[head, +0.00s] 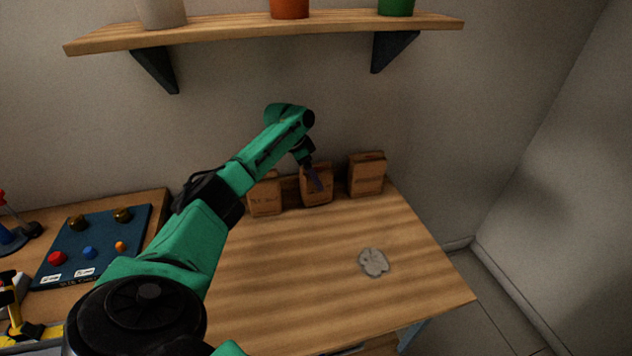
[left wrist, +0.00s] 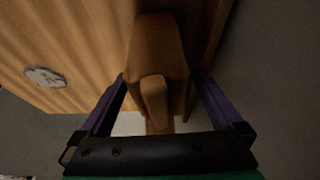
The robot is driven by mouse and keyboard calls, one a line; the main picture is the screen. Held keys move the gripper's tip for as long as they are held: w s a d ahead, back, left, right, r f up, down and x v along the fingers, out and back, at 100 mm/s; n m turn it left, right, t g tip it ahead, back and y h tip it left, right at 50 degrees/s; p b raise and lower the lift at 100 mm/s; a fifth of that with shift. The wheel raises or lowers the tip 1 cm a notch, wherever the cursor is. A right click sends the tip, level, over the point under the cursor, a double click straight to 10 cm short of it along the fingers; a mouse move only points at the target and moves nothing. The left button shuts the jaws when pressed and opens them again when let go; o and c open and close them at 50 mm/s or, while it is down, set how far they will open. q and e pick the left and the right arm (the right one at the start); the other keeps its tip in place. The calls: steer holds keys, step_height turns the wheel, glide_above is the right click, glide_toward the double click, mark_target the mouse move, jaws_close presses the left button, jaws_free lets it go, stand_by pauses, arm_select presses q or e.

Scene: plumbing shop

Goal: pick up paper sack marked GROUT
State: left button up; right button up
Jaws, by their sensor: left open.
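Three brown paper sacks stand in a row at the back of the wooden table: a left sack (head: 265,199), a middle sack (head: 318,196) and a right sack (head: 366,175). The left sack has small dark lettering that I cannot read; I cannot tell which one is marked GROUT. My left gripper (head: 314,178) is at the middle sack and partly covers its front. In the left wrist view a sack (left wrist: 160,48) lies between the open fingers of the left gripper (left wrist: 163,103), with a gap to each finger. My right gripper is not in view.
A grey patch (head: 373,262) lies on the table (head: 300,290), which is otherwise mostly clear. A shelf (head: 230,32) with pots hangs above the sacks. A blue board (head: 105,235) with coloured knobs is at left. A wall is close behind the sacks.

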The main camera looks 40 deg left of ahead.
arm_select(q)
steer(key=shift+x, duration=1.15)
jaws_close()
steer(key=shift+w+r, duration=0.15)
